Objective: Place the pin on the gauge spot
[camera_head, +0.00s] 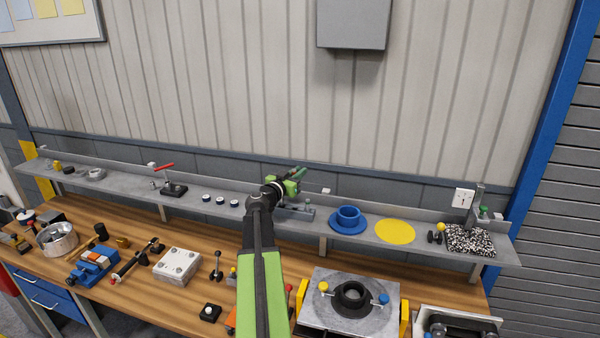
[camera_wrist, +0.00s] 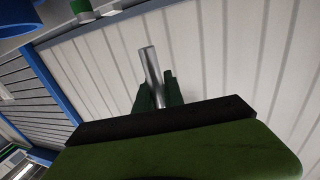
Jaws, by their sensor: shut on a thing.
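The pin (camera_wrist: 152,64) is a plain silver rod in the wrist view. My gripper (camera_wrist: 160,92) is shut on it, with its dark green fingers on either side of the pin's lower part. The pin's free end sticks out past the fingertips. In the head view my gripper (camera_head: 300,178) is above the grey shelf, left of the blue flanged ring. I cannot make out the pin clearly there. A flat yellow disc (camera_head: 395,232) lies bare on the shelf, right of the ring; it may be the gauge spot, but no label shows.
The blue flanged ring (camera_head: 348,219) stands between my gripper and the yellow disc. Several white-topped caps (camera_head: 220,200) sit left. The wooden bench (camera_head: 145,280) below is crowded.

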